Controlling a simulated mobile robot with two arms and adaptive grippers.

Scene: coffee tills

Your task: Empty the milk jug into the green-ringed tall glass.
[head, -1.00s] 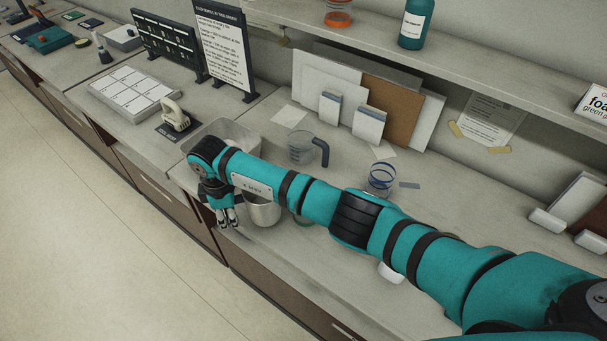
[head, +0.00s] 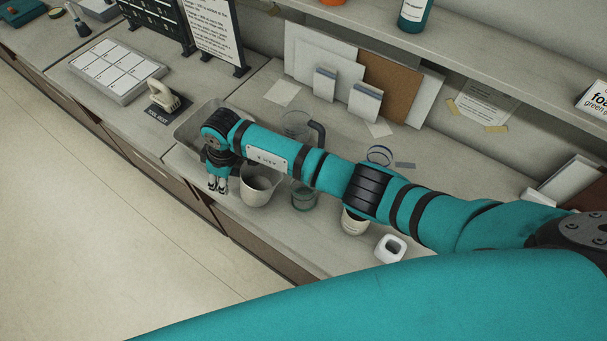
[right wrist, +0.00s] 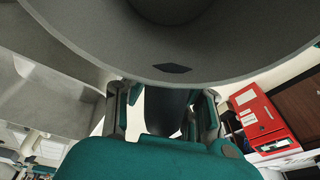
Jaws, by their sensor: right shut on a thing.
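The milk jug (head: 257,188) is a plain grey jug standing near the counter's front edge, looking upright. My right gripper (head: 218,186) is at its left side. The right wrist view shows the grey jug (right wrist: 235,58) close up, with my right gripper (right wrist: 165,110) shut around its dark handle (right wrist: 170,108). I cannot tell whether the jug touches the counter, nor see milk inside. The green-ringed tall glass (head: 304,198) stands just right of the jug, its upper part hidden by my right arm. My left gripper is out of view.
A clear measuring jug (head: 297,124) and a blue-ringed glass (head: 380,154) stand behind my right arm. A cream cup (head: 354,224) and a white square container (head: 390,249) stand to the right. A grey bin (head: 188,127) lies behind the gripper.

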